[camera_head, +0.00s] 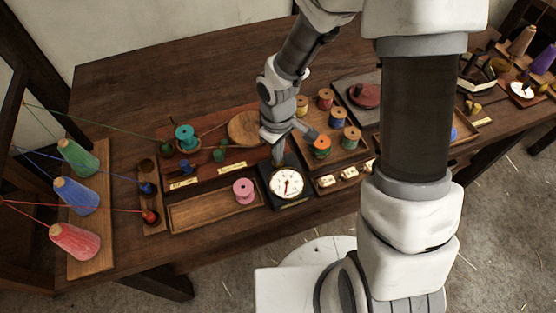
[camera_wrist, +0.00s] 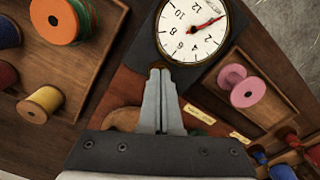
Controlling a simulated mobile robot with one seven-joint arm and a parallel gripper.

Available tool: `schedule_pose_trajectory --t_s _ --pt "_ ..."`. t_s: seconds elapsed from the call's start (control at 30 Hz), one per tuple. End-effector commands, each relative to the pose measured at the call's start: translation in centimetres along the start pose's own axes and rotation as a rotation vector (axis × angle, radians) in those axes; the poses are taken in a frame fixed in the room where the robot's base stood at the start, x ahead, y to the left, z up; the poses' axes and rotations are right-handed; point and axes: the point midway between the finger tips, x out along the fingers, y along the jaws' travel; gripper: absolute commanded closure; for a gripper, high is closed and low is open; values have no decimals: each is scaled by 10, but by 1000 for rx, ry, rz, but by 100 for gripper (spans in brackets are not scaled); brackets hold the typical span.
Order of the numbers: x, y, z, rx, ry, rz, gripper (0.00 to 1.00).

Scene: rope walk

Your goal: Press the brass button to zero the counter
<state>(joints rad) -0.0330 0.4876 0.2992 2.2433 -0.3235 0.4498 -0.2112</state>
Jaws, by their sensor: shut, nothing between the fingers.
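The counter is a round white dial (camera_head: 286,184) with a dark rim on a black base, near the table's front edge. It also shows at the top of the wrist view (camera_wrist: 188,40), with black numerals and a red hand. My gripper (camera_head: 279,160) is shut and empty, pointing down at the back part of the black base, just behind the dial. In the wrist view its fingertips (camera_wrist: 159,72) are together at the base's edge, beside the dial. I cannot make out the brass button clearly; the fingers cover that part of the base. Whether the tips touch anything cannot be told.
A tray with a pink spool (camera_head: 243,190) lies left of the counter. A wooden tray of colored spools (camera_head: 351,137) stands to its right, with small pale blocks (camera_head: 348,173) in front. A round wooden disc (camera_head: 245,129) is behind left. The table's back left is clear.

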Motion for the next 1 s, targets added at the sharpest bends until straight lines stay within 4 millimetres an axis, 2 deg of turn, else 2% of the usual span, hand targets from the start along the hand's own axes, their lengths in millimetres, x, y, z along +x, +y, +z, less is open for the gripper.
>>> schedule_pose_trajectory --t_s 0.8,1.0 --pt "-64 0 0 0 1 0 100" --pt "-71 0 0 0 0 0 100"
